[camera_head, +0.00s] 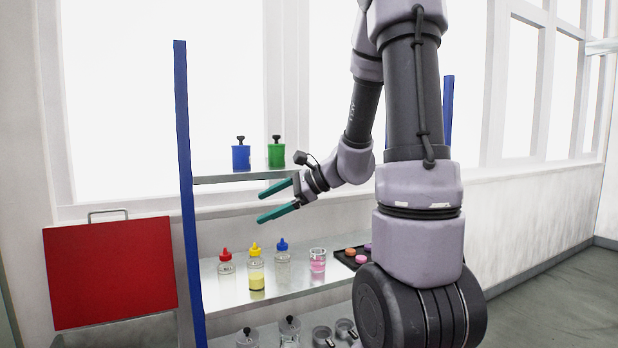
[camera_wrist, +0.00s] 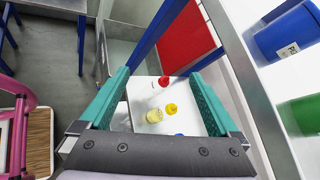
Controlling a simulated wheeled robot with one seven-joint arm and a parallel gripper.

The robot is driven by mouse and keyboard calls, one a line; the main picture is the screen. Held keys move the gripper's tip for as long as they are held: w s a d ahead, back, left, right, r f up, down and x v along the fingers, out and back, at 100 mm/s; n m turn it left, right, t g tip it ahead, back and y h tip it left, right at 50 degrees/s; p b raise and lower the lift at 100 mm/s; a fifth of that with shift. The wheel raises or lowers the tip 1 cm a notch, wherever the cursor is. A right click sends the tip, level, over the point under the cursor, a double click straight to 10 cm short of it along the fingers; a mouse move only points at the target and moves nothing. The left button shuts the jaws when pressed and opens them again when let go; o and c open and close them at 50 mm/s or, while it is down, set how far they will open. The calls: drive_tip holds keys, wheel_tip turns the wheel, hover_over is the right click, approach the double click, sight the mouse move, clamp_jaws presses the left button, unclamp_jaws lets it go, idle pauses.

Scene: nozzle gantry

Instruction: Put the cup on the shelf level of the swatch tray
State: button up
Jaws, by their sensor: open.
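A small clear cup with pink contents (camera_head: 317,261) stands upright on the middle shelf (camera_head: 235,298), right of several capped bottles. The dark swatch tray (camera_head: 343,261) lies on the same shelf, just right of the cup, with orange and pink discs on it; my arm hides its right part. My gripper (camera_head: 261,207) is open and empty, its green fingers pointing left, above the bottles and below the upper shelf's level. In the wrist view my open fingers (camera_wrist: 160,76) frame the bottles from above; I cannot make out the cup or tray there.
A blue canister (camera_head: 241,157) and a green canister (camera_head: 276,154) stand on the upper shelf. Bottles with red (camera_head: 225,262), yellow (camera_head: 256,272) and blue (camera_head: 282,264) caps stand left of the cup. Jars (camera_head: 290,330) stand on the lower shelf. A blue post (camera_head: 186,200) bounds the left.

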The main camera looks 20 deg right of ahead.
drive_tip(key=s+a+r+n+g+h, duration=0.25)
drive_tip(key=s+r+n, duration=0.25)
drive_tip(key=s+n, duration=0.45)
drive_tip(key=s+d+r+n+t+h, duration=0.3)
drive_tip(key=s+d+r+n+h, duration=0.1)
drive_tip(key=s+d+n+h, duration=0.1)
drive_tip(key=s+h, duration=0.1)
drive_tip(key=s, duration=0.1)
drive_tip(key=shift+s+d+r, duration=0.35)
drive_tip(key=shift+s, duration=0.05)
